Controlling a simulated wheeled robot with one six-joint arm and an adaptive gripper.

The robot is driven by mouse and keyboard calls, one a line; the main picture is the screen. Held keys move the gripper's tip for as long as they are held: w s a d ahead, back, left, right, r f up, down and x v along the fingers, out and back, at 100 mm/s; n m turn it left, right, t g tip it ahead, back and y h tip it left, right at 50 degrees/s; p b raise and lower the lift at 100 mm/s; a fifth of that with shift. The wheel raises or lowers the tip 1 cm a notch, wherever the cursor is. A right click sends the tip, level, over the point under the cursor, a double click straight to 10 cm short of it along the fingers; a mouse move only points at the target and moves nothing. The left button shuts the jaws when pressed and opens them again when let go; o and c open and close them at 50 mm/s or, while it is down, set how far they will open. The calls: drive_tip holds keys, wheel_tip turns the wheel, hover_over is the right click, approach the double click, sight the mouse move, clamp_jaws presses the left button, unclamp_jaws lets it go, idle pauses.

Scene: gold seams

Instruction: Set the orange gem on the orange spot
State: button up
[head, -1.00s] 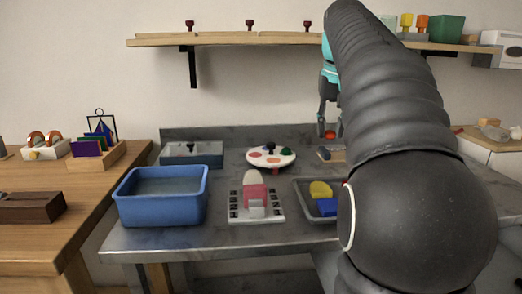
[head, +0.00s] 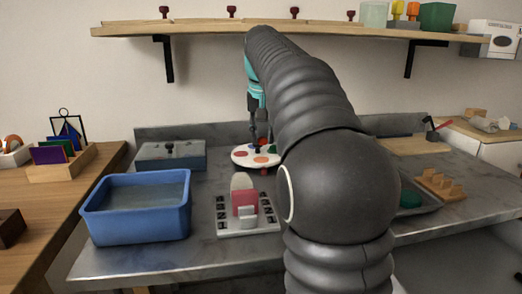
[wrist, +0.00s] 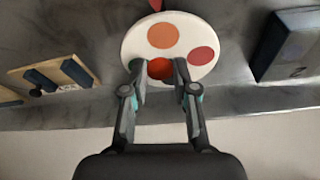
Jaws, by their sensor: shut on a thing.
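The orange spot (wrist: 163,36) lies bare on the palette, just above the gem in the wrist view. A red spot (wrist: 201,55) is to its right. In the head view my gripper (head: 261,138) is at the palette's (head: 236,162) back edge, partly hidden by my arm.
A blue tub (head: 135,212) stands at the front left, with a grey metal box (head: 170,156) behind it. A white stand with a pink block (head: 245,203) is in front of the palette. My arm covers part of a tray (head: 425,203) on the right. A shelf (head: 200,29) runs above.

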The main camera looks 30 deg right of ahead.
sight(261, 142)
drive_tip(key=shift+w+a+f, duration=0.1)
drive_tip(key=shift+w+f, duration=0.05)
drive_tip(key=shift+w, duration=0.05)
drive_tip(key=shift+f+b, duration=0.5)
drive_tip(key=shift+f, duration=1.5)
drive_tip(key=o, duration=0.9)
drive_tip(key=shift+f, duration=0.1)
drive_tip(key=p+v, duration=0.2)
drive_tip(key=v, duration=1)
